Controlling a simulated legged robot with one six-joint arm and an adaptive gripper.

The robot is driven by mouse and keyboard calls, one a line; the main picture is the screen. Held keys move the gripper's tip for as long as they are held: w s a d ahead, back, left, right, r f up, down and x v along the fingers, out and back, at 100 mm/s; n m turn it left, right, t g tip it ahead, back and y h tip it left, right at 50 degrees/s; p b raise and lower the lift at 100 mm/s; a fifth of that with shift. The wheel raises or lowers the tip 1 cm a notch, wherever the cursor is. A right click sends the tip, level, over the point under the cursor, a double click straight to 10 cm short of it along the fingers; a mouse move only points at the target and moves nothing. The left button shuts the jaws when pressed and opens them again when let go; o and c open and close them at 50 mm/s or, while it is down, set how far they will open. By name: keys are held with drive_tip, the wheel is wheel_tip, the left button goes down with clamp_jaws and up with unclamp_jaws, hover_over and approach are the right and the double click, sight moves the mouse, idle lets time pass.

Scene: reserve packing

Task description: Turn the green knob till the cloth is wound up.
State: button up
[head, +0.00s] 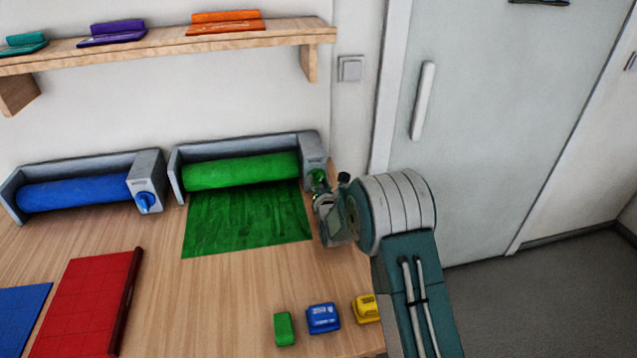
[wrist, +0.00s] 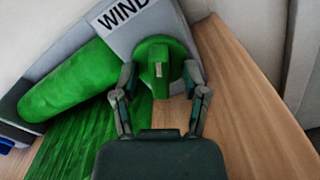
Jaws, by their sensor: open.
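The green knob (wrist: 158,62) sits on the end block of a grey winder, under the letters WIND, and also shows partly in the head view (head: 318,179). Its raised grip bar stands near upright in the wrist view. The green cloth (head: 247,222) lies flat on the table, running out from the green roll (head: 240,171). My gripper (wrist: 161,82) is open, with one finger on either side of the knob's bar. I cannot tell whether the fingers touch it. In the head view my arm partly hides the gripper.
A second winder holds a blue roll (head: 75,192) with a blue knob (head: 146,202) at the left. A red folded mat (head: 92,300) lies in front. Small green (head: 284,329), blue (head: 323,318) and yellow (head: 366,308) items lie near the table's front edge. A wooden shelf (head: 160,46) hangs above.

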clamp_jaws()
drive_tip(key=shift+m, duration=0.4)
drive_tip(key=m, duration=0.3)
drive_tip(key=shift+d, duration=0.1)
drive_tip(key=m, duration=0.3)
drive_tip(key=shift+m, duration=0.3)
drive_tip(key=m, duration=0.4)
drive_tip(key=shift+f, duration=0.1)
drive_tip(key=shift+d+f+m, duration=0.1)
drive_tip(key=shift+m, duration=1.7)
